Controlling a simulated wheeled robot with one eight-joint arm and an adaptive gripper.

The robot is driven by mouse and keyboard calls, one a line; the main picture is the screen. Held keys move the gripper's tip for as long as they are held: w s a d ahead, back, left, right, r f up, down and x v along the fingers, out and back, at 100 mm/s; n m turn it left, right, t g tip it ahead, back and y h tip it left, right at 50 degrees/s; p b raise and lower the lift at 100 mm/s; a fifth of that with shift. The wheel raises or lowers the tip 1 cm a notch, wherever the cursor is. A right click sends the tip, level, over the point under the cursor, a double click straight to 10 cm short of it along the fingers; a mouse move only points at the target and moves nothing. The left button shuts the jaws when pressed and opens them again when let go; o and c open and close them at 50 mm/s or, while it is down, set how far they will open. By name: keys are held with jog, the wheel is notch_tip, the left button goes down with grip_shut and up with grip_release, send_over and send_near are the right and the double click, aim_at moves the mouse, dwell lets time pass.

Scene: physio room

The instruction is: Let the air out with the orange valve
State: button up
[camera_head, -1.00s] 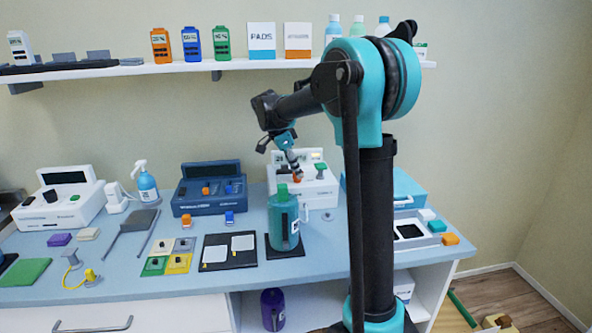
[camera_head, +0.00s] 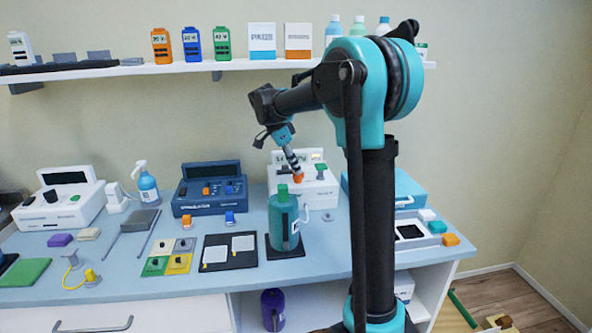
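The orange valve (camera_head: 298,180) shows as a small orange knob on the front of a white device (camera_head: 323,187) at the back of the bench. My gripper (camera_head: 298,174) points down at it, with its tip right at or just above the valve. I cannot tell whether it touches the valve. The fingers are too small to show whether they are open or shut. A green knob (camera_head: 320,169) and a small lit display (camera_head: 316,156) are also on the white device. Part of the device is hidden behind my gripper and the teal bottle.
A teal bottle (camera_head: 281,225) stands on a dark mat close in front of the white device. A blue device (camera_head: 208,190) stands to the left. A teal case (camera_head: 400,190) and an open tray (camera_head: 411,235) are at the right. A shelf (camera_head: 260,65) runs above.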

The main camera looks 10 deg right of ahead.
jog(key=v, duration=1)
